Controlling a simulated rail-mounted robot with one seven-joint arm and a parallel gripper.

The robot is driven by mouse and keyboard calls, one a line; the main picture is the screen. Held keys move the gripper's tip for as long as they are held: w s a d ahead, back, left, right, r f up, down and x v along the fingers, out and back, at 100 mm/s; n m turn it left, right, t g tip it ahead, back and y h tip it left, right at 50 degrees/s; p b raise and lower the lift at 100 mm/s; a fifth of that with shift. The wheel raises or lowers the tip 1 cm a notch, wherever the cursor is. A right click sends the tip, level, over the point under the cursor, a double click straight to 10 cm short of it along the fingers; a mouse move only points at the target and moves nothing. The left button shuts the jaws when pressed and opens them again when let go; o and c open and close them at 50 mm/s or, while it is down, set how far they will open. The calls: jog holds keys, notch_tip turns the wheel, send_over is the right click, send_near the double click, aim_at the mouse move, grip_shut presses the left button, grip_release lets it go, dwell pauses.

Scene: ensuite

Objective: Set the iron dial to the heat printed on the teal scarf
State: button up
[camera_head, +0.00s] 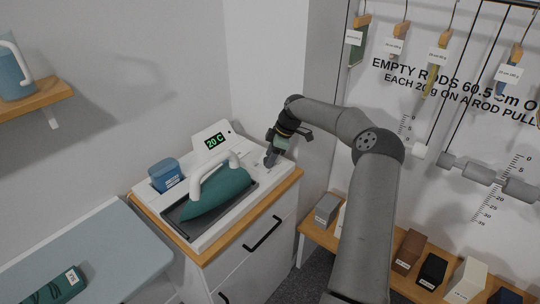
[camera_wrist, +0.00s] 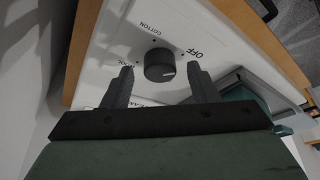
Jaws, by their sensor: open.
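The iron dial (camera_wrist: 158,64) is a dark round knob on a white panel, between my two fingers in the wrist view. OFF and COTTON are readable around it; other labels are partly hidden by the fingers. A pale mark shows on its right side. My gripper (camera_wrist: 160,74) is open, with a finger either side of the dial; I cannot tell whether they touch it. In the head view my gripper (camera_head: 271,157) is at the station's right back. The teal iron (camera_head: 222,193) rests in its tray. The teal scarf (camera_head: 52,289) lies folded with a white tag, too small to read.
The iron station (camera_head: 150,203) stands on a wood-topped cabinet (camera_head: 262,220). Its display (camera_head: 214,142) reads 20 C. The ironing board (camera_head: 95,247) is at lower left. Weights stand on a low shelf at right.

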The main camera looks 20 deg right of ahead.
jog(key=shift+a+f, duration=0.1)
jog(key=shift+f, duration=0.2)
jog(key=c, duration=1)
jog(key=shift+b, duration=0.4)
